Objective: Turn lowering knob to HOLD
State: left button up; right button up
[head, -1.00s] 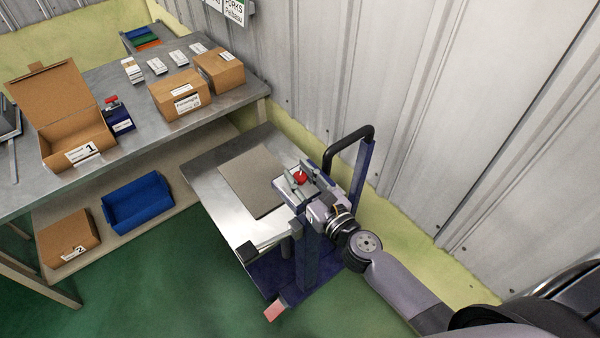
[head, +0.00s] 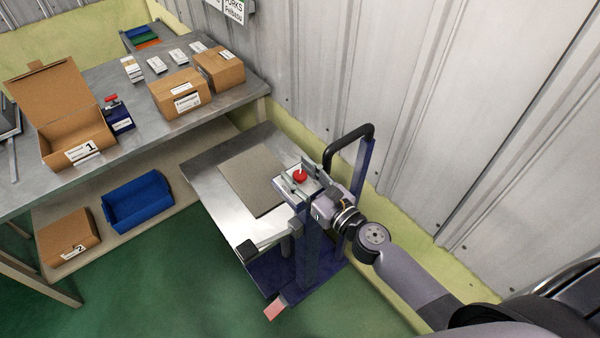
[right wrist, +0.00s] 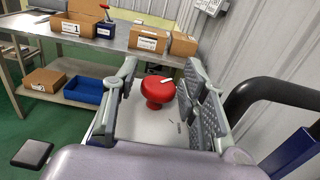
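The lowering knob (head: 300,176) is a red round knob on a light plate at the top of the blue lift's post (head: 308,250). In the right wrist view the knob (right wrist: 157,88) stands between my fingers, with a white pointer mark toward the upper right. Small markings on the plate beside it are too small to read. My right gripper (head: 299,179) is open over the plate. In the right wrist view its fingers (right wrist: 165,88) stand apart on both sides of the knob, with visible gaps. My left gripper is out of view.
The lift's black push handle (head: 345,144) rises close to my right arm, near the metal wall. A steel platform with a grey-brown sheet (head: 252,181) lies left of the post. A workbench (head: 140,145) with boxes stands farther left. Green floor is clear in front.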

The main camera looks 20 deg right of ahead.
dwell(0.3)
jog(key=v, duration=1.2)
jog(key=s+f+n+g+h+b, duration=0.1)
jog(key=s+f+n+g, duration=0.3)
jog(key=f, duration=0.8)
jog(key=s+f+n+g+h, duration=0.15)
jog(key=f+n, duration=0.45)
jog(key=f, duration=0.6)
jog(key=s+f+n+g+b, duration=0.1)
jog(key=s+f+n+g, duration=0.3)
jog(key=f, duration=0.8)
jog(key=s+d+f+n+g+h+b, duration=0.1)
jog(key=s+d+f+n+g+h, duration=0.1)
jog(key=s+f+n, duration=0.7)
jog(key=s+d+f+n+g+h, duration=0.2)
jog(key=s+f+n+g, duration=0.2)
jog(key=s+f+n, duration=0.6)
jog(key=s+n, duration=0.1)
jog(key=s, duration=0.3)
jog(key=shift+b, duration=0.35)
jog(key=shift+f, duration=0.1)
